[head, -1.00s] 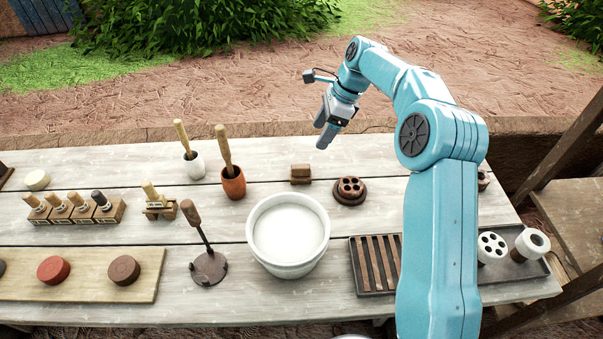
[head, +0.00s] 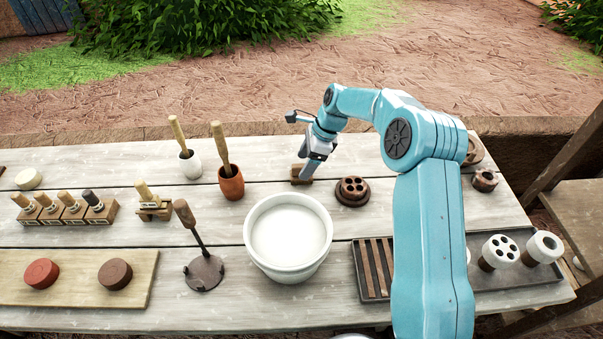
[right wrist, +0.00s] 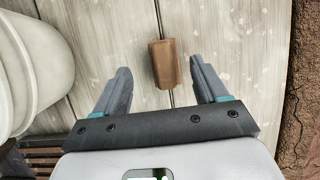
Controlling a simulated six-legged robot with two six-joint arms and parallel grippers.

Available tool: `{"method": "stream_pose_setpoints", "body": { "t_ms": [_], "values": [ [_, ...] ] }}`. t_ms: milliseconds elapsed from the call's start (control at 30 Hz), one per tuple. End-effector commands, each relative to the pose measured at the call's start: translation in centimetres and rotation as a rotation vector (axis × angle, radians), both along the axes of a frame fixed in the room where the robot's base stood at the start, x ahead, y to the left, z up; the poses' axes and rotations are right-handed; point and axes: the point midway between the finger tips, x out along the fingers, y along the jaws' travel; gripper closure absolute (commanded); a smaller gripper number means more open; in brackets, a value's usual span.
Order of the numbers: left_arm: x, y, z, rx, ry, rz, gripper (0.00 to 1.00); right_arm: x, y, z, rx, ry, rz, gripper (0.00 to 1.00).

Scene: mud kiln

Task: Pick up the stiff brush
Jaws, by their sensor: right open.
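The stiff brush, which looks like a small brown wooden block (head: 302,178), sits on the table behind the white bowl. It also shows in the right wrist view (right wrist: 165,64), lying on the planks. My right gripper (head: 309,163) is right over it and hides part of it in the head view. In the right wrist view the fingers (right wrist: 160,68) are wide apart and empty, with the brush between their tips in the picture. I cannot tell how far above the brush they are. My left gripper is not in view.
A white bowl (head: 289,271) of pale liquid stands in front. A brown pot with a handle (head: 231,184) stands to the left, and a round brown piece with holes (head: 352,191) to the right. A slatted dark tray (head: 362,285) lies near the front right.

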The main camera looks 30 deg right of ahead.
Motion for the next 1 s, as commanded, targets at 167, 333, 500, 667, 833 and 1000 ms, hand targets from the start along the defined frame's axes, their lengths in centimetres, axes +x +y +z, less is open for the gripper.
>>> {"method": "stream_pose_setpoints", "body": {
  "t_ms": [167,333,500,667,833,1000],
  "values": [
    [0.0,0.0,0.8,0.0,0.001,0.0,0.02,0.8,0.6,-2.3,0.002,0.003,0.0,0.28],
    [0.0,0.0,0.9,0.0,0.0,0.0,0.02,1.4,1.2,-4.4,0.0,0.001,0.0,0.28],
    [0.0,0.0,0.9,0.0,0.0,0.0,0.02,1.5,1.3,-4.8,0.0,0.0,0.0,0.28],
    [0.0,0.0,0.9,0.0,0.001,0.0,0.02,1.5,1.3,-4.8,0.0,0.0,0.0,0.47],
    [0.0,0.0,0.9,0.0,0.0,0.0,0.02,1.5,1.3,-4.8,0.0,0.0,0.0,0.89],
    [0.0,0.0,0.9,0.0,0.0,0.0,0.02,1.5,1.3,-4.7,0.0,-0.001,0.0,0.89]
  ]
}}
